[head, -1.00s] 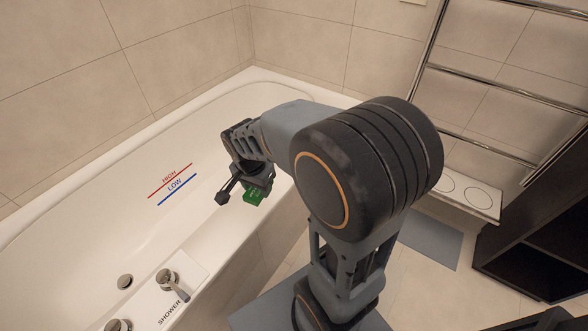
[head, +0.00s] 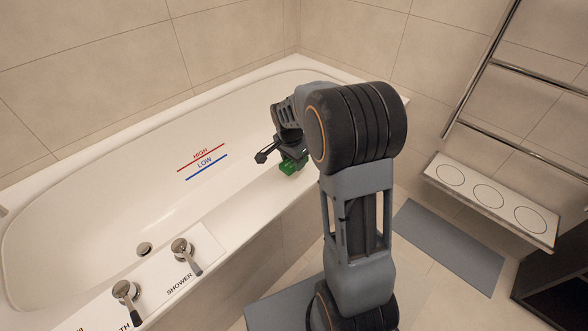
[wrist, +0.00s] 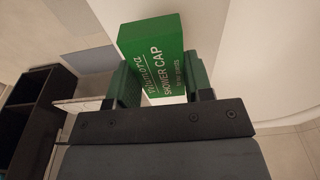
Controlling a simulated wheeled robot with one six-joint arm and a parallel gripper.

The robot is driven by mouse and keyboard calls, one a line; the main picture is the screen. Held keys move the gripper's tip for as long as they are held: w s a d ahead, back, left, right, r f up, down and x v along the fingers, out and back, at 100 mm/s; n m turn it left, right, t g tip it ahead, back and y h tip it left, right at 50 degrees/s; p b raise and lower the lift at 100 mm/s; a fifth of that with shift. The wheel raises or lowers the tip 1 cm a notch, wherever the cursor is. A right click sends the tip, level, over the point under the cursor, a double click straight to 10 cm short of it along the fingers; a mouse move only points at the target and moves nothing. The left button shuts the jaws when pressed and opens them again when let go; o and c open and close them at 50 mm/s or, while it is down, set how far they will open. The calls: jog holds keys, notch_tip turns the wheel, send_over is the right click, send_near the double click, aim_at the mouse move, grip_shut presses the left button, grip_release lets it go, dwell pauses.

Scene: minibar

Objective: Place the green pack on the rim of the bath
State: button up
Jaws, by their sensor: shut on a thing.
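The green pack (head: 291,167) is a small box lettered "SHOWER CAP" in the wrist view (wrist: 163,62). My gripper (wrist: 160,80) is shut on it, one finger on each side. In the head view my gripper (head: 285,157) holds the pack at the near side of the bath, seen over or close to its rim (head: 262,193). I cannot tell from here whether the pack touches the rim. The bath (head: 90,215) is white, with a wide pale rim. My arm hides part of the rim at the far right end.
Taps (head: 182,247) stand on the rim at the lower left. A white bench with round lids (head: 490,197) stands at the right below a towel rail (head: 490,65). A grey mat (head: 450,245) lies on the floor. A dark shelf (head: 555,285) is at the lower right.

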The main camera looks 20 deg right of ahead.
jog(key=shift+w+d+f, duration=0.2)
jog(key=shift+w+f, duration=0.2)
jog(key=shift+f, duration=0.1)
jog(key=shift+w+d+f+b, duration=0.1)
jog(key=shift+w+f+b, duration=0.1)
jog(key=shift+f+b, duration=1.2)
jog(key=shift+f+p, duration=0.3)
jog(key=shift+f, duration=0.2)
jog(key=o, duration=0.9)
